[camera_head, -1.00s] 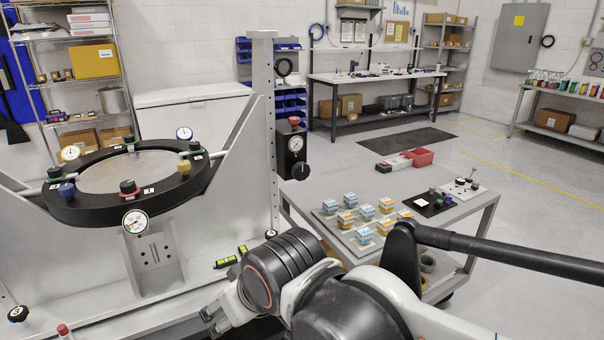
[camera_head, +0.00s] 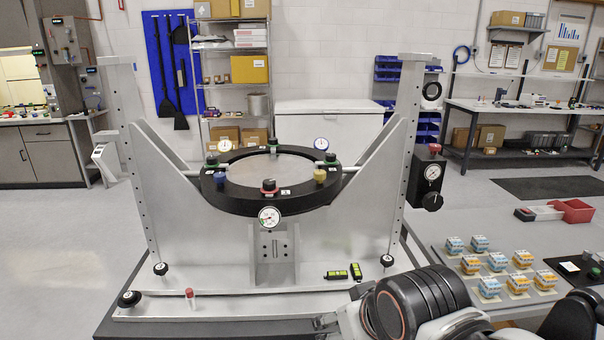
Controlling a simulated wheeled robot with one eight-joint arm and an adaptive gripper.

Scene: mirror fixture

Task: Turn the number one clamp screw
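The mirror fixture holds a black ring (camera_head: 238,200) around a pale grey disc (camera_head: 270,170). My gripper (camera_head: 326,322) is low, at the bottom edge, in front of the fixture's base and apart from the ring. Its fingers are mostly hidden.
Dial gauges (camera_head: 269,216) sit around the ring. Green levels (camera_head: 338,275) and a red-capped piece (camera_head: 190,296) are on the base. A cart (camera_head: 480,235) with several small blocks stands right.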

